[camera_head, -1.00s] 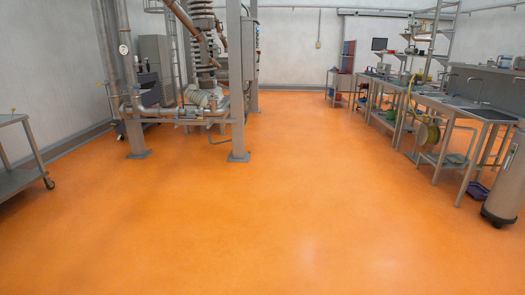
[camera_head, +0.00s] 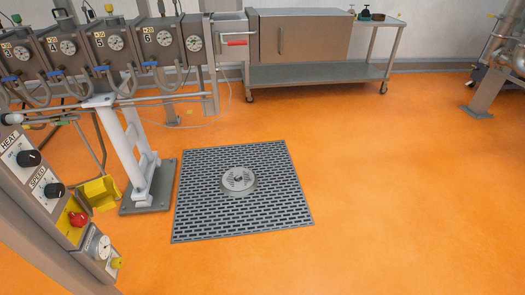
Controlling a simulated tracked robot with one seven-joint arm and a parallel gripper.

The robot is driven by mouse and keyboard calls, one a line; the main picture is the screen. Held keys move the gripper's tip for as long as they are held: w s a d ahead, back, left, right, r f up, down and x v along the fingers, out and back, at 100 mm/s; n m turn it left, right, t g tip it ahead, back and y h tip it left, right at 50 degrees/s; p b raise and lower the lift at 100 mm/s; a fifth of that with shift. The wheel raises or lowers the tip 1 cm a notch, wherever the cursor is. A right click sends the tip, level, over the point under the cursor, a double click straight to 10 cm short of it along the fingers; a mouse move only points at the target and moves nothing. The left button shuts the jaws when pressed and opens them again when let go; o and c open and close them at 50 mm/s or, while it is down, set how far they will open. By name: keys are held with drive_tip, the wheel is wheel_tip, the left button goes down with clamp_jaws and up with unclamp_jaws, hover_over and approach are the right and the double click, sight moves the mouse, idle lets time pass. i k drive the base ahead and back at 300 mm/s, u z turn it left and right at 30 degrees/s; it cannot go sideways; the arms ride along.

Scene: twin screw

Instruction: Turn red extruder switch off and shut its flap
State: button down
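The red switch (camera_head: 78,219) sits on a yellow plate on the grey control panel (camera_head: 45,190) at the lower left. Its yellow flap (camera_head: 99,193) stands open, swung out to the upper right of the switch. Whether the switch is on or off cannot be told from here. My gripper is not in view.
The extruder's numbered barrel blocks (camera_head: 120,45) run along the upper left, on a white stand (camera_head: 140,150). A grated floor drain (camera_head: 240,190) lies in the middle. A steel trolley (camera_head: 320,75) stands behind. The orange floor (camera_head: 400,190) to the right is clear.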

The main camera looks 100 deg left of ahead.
sight(80, 220)
drive_tip(key=z, duration=0.6)
drive_tip(key=i, duration=0.1)
drive_tip(key=u, duration=2.9)
drive_tip(key=i, duration=0.2)
drive_tip(key=u, duration=2.35)
drive_tip(key=k, duration=0.45)
drive_tip(key=u, duration=0.3)
drive_tip(key=i, duration=1.5)
drive_tip(key=z, duration=0.3)
